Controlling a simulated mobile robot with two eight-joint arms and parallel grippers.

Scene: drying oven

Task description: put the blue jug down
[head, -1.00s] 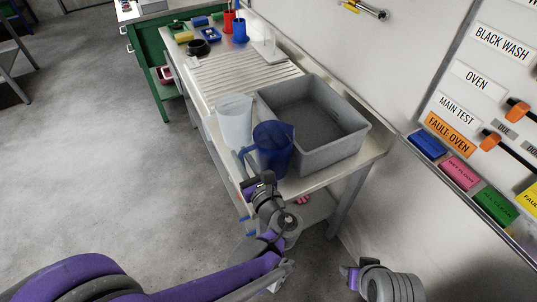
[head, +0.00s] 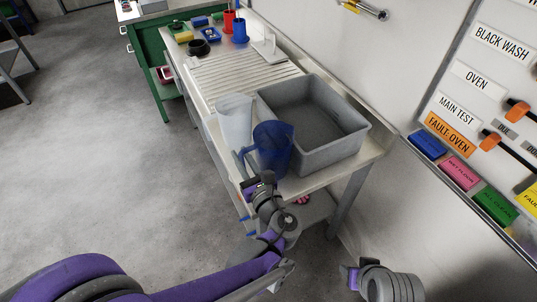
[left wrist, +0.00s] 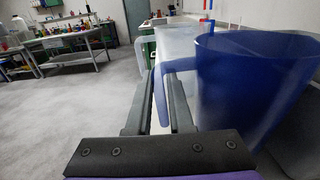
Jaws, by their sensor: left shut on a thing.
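The blue jug (head: 273,150) is upright at the near end of the metal bench, in front of the grey basin. My left gripper (head: 252,182) is shut on its handle, which shows between the fingers in the left wrist view (left wrist: 163,98). The jug's blue wall (left wrist: 245,90) fills the right of that view. I cannot tell whether its base touches the bench top. My right gripper (head: 350,277) is at the lower right, away from the bench; its finger opening is not clear.
A clear jug (head: 234,118) stands close behind and left of the blue jug. The grey basin (head: 345,152) is just to its right. The metal bench (head: 325,178) has a narrow bare strip at the near end. Its ribbed drainer (head: 240,75) is mostly clear.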

